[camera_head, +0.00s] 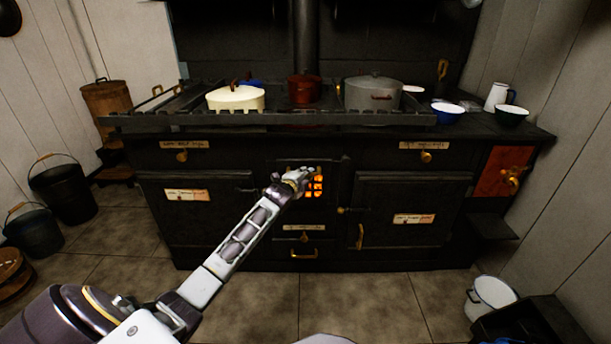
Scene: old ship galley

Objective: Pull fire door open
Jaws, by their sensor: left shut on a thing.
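The black stove (400,250) stands ahead against the back wall. The fire door (337,182) is in the middle of its front, and orange fire glows through small square openings there. My left arm reaches in from the lower left. My left gripper (300,178) is at the fire door, just left of the glow, and is shut on its handle. The gripper hides the handle and part of the door. I cannot tell if the door stands slightly ajar. My right gripper is not in view.
Pots, including a cream one (236,98) and a grey one (373,93), stand on the railed stove top. Black buckets (62,190) stand at left. A white pail (490,296) and a dark box (540,322) are at lower right. The tiled floor (360,300) before the stove is clear.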

